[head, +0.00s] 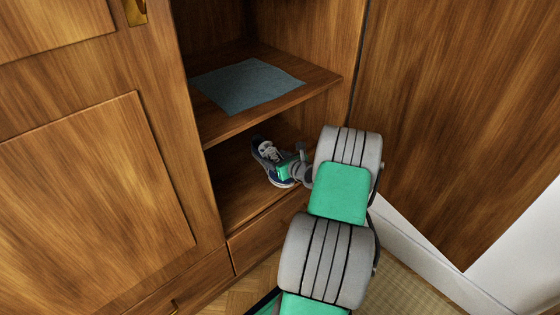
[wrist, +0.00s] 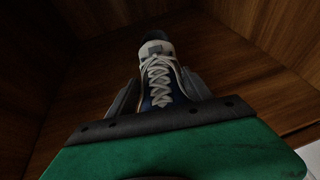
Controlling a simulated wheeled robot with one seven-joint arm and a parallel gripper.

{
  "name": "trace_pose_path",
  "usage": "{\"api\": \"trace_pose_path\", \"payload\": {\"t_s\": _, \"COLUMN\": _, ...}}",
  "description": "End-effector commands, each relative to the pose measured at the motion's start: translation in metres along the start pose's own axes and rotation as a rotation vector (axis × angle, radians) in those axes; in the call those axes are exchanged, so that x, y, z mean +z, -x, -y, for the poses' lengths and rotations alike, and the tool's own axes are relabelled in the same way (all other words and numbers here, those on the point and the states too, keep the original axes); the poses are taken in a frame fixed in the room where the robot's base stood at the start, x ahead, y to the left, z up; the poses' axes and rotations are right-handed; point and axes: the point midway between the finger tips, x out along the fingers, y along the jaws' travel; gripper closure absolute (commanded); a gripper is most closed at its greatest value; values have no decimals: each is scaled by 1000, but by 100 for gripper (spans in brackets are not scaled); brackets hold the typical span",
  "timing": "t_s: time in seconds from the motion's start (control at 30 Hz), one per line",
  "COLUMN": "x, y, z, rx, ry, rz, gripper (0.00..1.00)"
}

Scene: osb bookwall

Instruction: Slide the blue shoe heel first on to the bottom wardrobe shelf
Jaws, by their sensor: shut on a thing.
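The blue shoe (head: 264,151) with white laces is inside the lower compartment of the wardrobe, at the bottom shelf (head: 233,206). My gripper (head: 284,172) reaches in from the right and is shut on the shoe's near end. In the wrist view the shoe (wrist: 158,75) points away from me, with its laces facing up. The gripper's two fingers (wrist: 155,97) are on either side of it. The near end of the shoe is hidden behind my gripper's body. I cannot tell whether the sole touches the shelf.
A middle shelf (head: 310,88) with a folded blue-grey cloth (head: 247,86) is above the shoe. A closed door (head: 90,190) is on the left, and a wood panel (head: 455,110) stands on the right. A drawer (head: 262,243) is below the bottom shelf.

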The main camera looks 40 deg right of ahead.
Motion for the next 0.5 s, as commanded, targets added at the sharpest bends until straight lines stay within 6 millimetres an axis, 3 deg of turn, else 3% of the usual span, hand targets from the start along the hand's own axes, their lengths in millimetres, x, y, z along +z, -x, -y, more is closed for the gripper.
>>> {"api": "trace_pose_path", "payload": {"t_s": 0.27, "x": 2, "y": -2, "z": 0, "rx": 0, "ry": 2, "rz": 3, "gripper": 99}}
{"api": "trace_pose_path", "payload": {"t_s": 0.3, "x": 2, "y": -2, "z": 0, "rx": 0, "ry": 2, "rz": 3, "gripper": 39}}
{"api": "trace_pose_path", "payload": {"t_s": 0.5, "x": 1, "y": -2, "z": 0, "rx": 0, "ry": 1, "rz": 2, "gripper": 22}}
